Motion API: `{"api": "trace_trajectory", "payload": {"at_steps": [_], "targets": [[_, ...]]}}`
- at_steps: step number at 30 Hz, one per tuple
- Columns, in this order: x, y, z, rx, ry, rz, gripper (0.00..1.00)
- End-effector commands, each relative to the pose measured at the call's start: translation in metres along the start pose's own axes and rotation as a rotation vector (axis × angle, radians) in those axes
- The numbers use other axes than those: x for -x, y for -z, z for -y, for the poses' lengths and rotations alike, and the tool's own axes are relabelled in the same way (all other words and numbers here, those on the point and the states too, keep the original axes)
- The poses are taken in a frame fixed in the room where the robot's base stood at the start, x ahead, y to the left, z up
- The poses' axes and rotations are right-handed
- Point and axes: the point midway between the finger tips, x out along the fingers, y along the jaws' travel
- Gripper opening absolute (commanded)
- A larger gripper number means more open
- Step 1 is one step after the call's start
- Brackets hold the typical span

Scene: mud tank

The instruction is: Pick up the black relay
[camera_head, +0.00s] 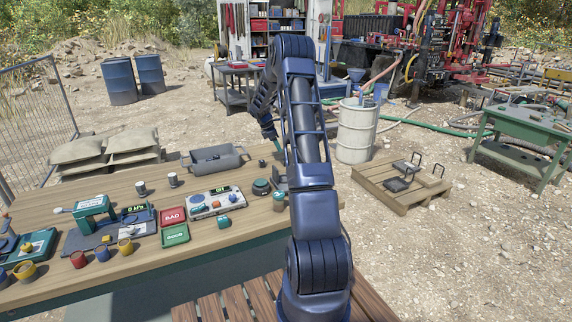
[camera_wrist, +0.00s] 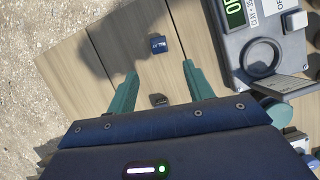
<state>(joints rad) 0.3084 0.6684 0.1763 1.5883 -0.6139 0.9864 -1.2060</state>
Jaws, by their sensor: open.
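The black relay (camera_wrist: 158,100) appears in the wrist view as a small dark block on the wooden table (camera_wrist: 66,66). In the picture it lies between the two teal fingers of my gripper (camera_wrist: 160,69), close to the palm edge. Neither finger touches it. My gripper is open and empty, pointing down over the table. In the head view I cannot make out the black relay, and my arm covers much of that area. A small blue block (camera_wrist: 159,44) lies beyond the fingertips.
A grey device (camera_wrist: 262,45) with a display and ring stands right of the fingers. A teal-topped round part (camera_wrist: 272,112) is close to the right finger. In the head view, a grey tray (camera_head: 216,160) and red and green bins (camera_head: 173,216) stand on the table.

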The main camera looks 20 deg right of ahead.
Motion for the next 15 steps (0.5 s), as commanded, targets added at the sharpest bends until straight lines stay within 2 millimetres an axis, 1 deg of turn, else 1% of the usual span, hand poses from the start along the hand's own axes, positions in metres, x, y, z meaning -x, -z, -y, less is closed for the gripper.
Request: {"api": "trace_trajectory", "payload": {"at_steps": [5, 12, 15], "targets": [[-0.015, -0.001, 0.000, 0.001, 0.001, 0.001, 0.52], [-0.049, -0.001, 0.000, 0.000, 0.002, 0.000, 0.52], [-0.055, -0.001, 0.000, 0.000, 0.001, 0.001, 0.52]]}}
